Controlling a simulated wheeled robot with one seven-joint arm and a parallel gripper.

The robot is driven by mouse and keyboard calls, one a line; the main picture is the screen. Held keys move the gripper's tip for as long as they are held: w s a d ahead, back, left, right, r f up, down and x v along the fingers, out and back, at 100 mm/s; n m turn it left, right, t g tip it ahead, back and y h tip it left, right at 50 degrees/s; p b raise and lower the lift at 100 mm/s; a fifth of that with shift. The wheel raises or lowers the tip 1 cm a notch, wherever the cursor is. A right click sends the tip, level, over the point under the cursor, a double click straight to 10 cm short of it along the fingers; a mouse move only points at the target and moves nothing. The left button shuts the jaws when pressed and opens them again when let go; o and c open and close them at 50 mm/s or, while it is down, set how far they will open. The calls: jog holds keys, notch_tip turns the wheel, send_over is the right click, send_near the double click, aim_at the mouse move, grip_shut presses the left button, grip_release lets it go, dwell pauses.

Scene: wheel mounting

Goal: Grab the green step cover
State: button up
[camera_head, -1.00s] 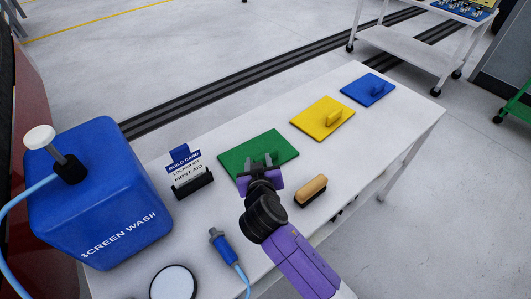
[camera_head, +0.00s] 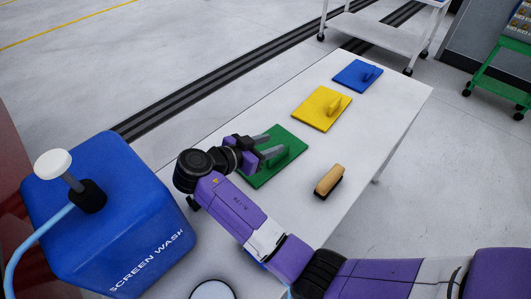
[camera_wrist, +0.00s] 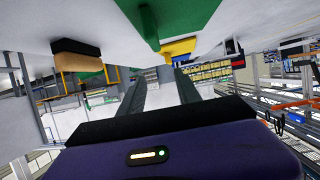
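The green step cover (camera_head: 270,176) is a flat green plate with a raised handle, lying on the white table. It also shows upside down at the top of the wrist view (camera_wrist: 190,14), with its green handle (camera_wrist: 148,27) hanging down in the picture. My gripper (camera_head: 275,147) is low over the left part of the cover, fingers pointing right towards the handle. The two grey fingers are apart with nothing visible between them. In the wrist view the handle shows above the fingers in the picture. Part of the cover is hidden behind the gripper.
A yellow cover (camera_head: 313,116) and a blue cover (camera_head: 350,80) lie further back on the white table (camera_head: 375,125). A wooden-handled brush (camera_head: 329,181) lies right of the green cover. A blue screen wash container (camera_head: 110,215) stands at the left.

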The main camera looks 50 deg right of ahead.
aim_at(294, 146)
notch_tip(294, 146, down, 5)
jog(key=shift+r, duration=0.1)
jog(key=shift+d+f, duration=0.2)
jog(key=shift+f, duration=0.1)
jog(key=shift+p+x, duration=0.75)
jog(key=shift+x, duration=2.75)
jog(key=shift+c, duration=0.4)
grip_shut()
